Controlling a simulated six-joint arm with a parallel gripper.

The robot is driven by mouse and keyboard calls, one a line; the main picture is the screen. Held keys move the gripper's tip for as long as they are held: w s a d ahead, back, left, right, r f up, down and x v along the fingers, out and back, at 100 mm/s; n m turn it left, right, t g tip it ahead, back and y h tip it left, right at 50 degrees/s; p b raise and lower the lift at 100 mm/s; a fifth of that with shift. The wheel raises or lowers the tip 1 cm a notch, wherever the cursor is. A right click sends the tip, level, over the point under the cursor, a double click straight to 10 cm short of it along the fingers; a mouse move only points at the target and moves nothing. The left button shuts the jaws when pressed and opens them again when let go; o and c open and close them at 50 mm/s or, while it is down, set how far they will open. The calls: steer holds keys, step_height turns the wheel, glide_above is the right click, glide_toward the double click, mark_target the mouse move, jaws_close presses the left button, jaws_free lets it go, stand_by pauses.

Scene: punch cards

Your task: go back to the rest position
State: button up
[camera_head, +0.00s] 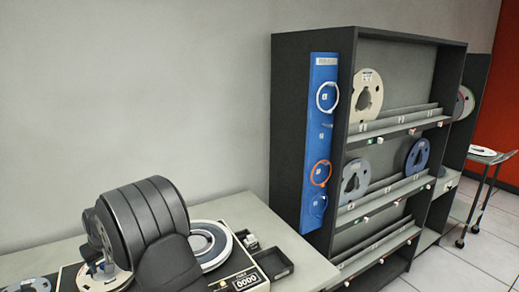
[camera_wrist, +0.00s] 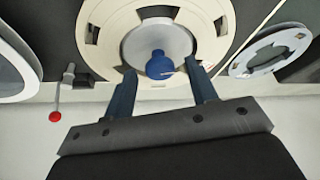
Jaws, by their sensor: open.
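My gripper (camera_wrist: 160,72) shows in the wrist view with its two dark blue fingers apart. Between and just beyond the fingertips is a blue knob (camera_wrist: 159,65) at the grey hub of a cream reel (camera_wrist: 98,28). Nothing is visibly clamped; whether a fingertip touches the reel or knob I cannot tell. In the head view my black arm bends over the tape machine (camera_head: 68,279) at the lower left, and the gripper's fingers are hidden behind it.
A grey reel (camera_wrist: 270,50) is at the right in the wrist view, and a red-tipped lever (camera_wrist: 55,116) at the left. Beside my arm are a mounted reel (camera_head: 222,247) and a small black tray (camera_head: 273,263). A dark shelf rack (camera_head: 290,120) holds several reels; a cart (camera_head: 489,156) stands far right.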

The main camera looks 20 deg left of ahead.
steer(key=shift+m, duration=0.3)
